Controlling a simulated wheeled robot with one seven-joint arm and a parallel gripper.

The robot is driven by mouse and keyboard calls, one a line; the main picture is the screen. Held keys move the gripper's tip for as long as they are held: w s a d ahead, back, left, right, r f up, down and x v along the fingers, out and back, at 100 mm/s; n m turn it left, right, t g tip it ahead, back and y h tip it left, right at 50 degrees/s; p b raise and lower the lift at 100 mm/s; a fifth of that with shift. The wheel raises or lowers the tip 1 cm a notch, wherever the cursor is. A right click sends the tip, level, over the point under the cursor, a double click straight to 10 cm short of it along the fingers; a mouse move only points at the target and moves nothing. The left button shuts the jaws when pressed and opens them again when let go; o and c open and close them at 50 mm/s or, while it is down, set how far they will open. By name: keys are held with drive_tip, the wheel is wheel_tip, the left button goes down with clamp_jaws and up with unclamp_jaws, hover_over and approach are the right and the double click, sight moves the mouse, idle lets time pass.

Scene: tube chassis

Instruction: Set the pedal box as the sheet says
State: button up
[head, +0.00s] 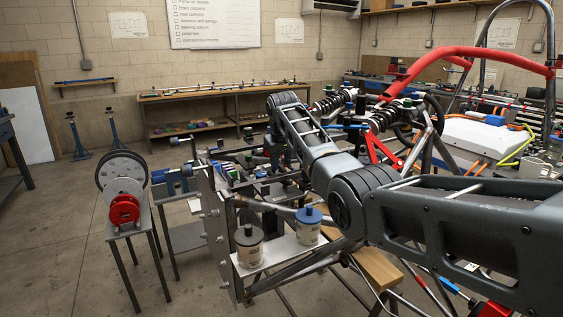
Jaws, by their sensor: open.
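The front of the tube chassis (285,272) is in the middle of the head view. A grey upright plate (212,230) closes its front end. Two reservoirs stand on a light shelf there, one with a black cap (249,247) and one with a blue cap (308,227). Behind the plate is a cluster of dark parts with green and black knobs; I cannot tell which belong to the pedal box. My forearm rises over this cluster, and my gripper (275,165) hangs down among it, its fingers hardly distinguishable. A checklist board (214,22) is on the back wall, its small text mostly unreadable.
A small stand (127,222) with a wheel and a red part is at left, beside blue-handled parts. Drawing sheets (129,24) hang on the wall. A long bench (215,97) stands at the back. Red and bare tubes rise at right. The left floor is mostly clear.

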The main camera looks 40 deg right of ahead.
drive_tip(key=v, duration=0.7)
drive_tip(key=shift+r+b, duration=0.25)
drive_tip(key=shift+b, duration=0.2)
drive_tip(key=shift+s, duration=0.1)
